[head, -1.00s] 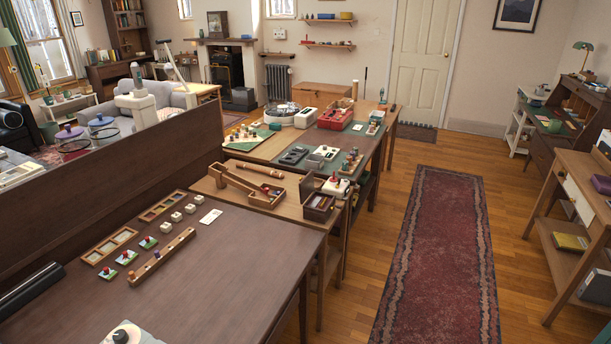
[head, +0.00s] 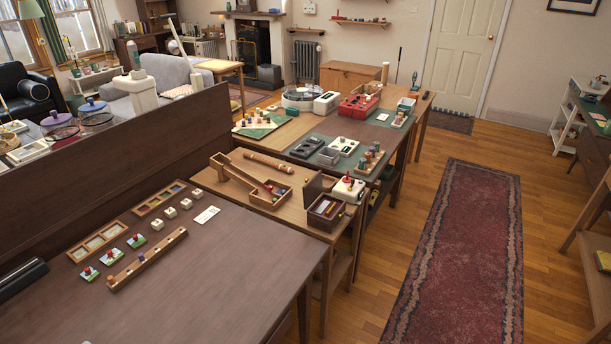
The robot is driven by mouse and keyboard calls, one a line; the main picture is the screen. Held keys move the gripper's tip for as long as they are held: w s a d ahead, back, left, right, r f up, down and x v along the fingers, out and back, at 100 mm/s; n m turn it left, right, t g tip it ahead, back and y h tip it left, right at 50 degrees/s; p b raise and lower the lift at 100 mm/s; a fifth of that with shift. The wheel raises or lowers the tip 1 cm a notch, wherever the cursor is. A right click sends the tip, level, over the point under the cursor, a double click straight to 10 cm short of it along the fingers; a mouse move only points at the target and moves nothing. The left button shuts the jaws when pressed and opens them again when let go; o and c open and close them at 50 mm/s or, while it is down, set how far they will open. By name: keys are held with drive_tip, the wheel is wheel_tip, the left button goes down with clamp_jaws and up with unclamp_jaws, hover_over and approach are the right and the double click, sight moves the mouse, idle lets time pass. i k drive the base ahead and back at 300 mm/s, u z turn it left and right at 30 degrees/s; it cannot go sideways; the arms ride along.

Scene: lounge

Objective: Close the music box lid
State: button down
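A small dark wooden box (head: 325,211) stands on the low wooden table at the middle of the head view. Its lid (head: 316,187) stands raised at the back left, and small items show inside. It looks like the music box, but I cannot be certain. A white device with a red knob (head: 349,189) stands right behind it. My gripper is not in view, so nothing of mine shows near the box.
A large dark table (head: 190,295) fills the near left, with small blocks and trays. A long tray (head: 250,181) lies left of the box. Further tables with several devices stand behind. The red rug (head: 460,250) and wooden floor to the right are clear.

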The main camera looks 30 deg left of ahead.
sight(312, 188)
drive_tip(key=i, duration=2.2)
drive_tip(key=u, duration=2.95)
